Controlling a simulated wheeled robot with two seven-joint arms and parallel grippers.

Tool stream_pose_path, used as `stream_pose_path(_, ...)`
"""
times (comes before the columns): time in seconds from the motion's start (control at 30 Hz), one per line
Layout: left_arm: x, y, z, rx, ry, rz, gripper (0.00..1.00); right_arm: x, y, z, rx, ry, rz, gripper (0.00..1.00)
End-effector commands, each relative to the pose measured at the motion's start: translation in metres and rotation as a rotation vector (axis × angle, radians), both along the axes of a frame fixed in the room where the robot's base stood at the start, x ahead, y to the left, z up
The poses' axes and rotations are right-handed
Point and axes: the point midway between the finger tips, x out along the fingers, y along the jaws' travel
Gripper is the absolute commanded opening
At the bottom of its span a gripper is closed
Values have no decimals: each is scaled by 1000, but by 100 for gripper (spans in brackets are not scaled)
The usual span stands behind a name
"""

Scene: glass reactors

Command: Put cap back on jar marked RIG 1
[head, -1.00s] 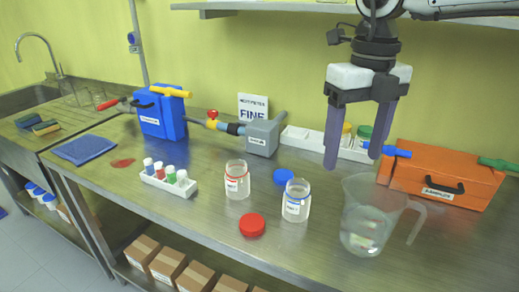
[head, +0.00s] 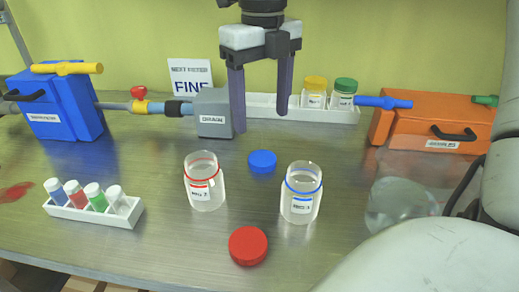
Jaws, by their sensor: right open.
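Two open clear jars stand upright on the steel bench. The jar with a blue band (head: 301,193) has a small label that seems to read RIG 1. The jar with a red band (head: 205,182) stands left of it, its label seeming to end in 2. A blue cap (head: 262,161) lies on the bench behind and between the jars. A red cap (head: 248,245) lies in front of them. My right gripper (head: 261,120) points down, open and empty, behind and above the blue cap. My left gripper is not in view.
A rack of capped vials (head: 92,208) stands at left front, a blue unit (head: 60,108) behind it. A grey drain box (head: 213,112) and white tray (head: 262,108) line the back. A clear beaker (head: 398,202) and orange case (head: 425,122) are at right, partly behind my arm.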

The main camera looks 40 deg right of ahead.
Motion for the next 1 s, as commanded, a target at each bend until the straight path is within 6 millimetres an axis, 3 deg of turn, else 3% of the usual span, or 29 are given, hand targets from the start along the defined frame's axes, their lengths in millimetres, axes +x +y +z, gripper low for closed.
stream_pose_path(0.13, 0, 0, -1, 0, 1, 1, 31, 0, 0, -6, 1, 2, -1, 67)
stream_pose_path(0.43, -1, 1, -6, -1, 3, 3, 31, 0, 0, -47, 0, 3, 0, 67)
stream_pose_path(0.83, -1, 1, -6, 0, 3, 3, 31, 0, -1, -53, 1, 1, -1, 67)
stream_pose_path(1.0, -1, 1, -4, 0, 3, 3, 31, 1, -4, -74, 2, 5, 0, 67)
